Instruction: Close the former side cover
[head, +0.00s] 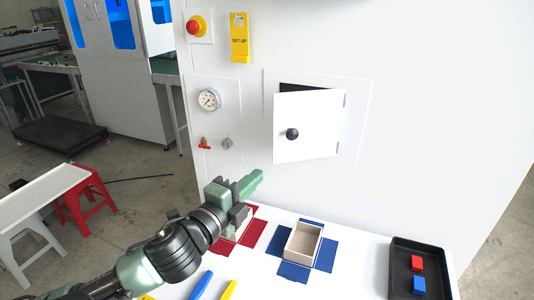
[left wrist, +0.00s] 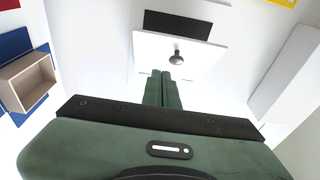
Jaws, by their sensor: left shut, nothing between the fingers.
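The side cover (head: 308,125) is a white hinged door with a round black knob (head: 292,134), on the white machine front. It stands partly open, hinged on its right edge, with a dark gap of the opening (head: 305,88) above it. In the left wrist view the cover (left wrist: 205,55) and its knob (left wrist: 177,57) are ahead of the fingers. My left gripper (head: 257,177) is shut and empty, below and left of the knob, apart from the cover. Its closed fingers (left wrist: 165,78) point toward the cover in the left wrist view. My right gripper is in neither view.
Below, a white table holds an open box (head: 303,240) on blue flaps, a red sheet (head: 252,234) and a black tray (head: 398,272) with red and blue blocks. A gauge (head: 208,99), red emergency button (head: 194,27) and small valves (head: 205,143) sit left of the cover.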

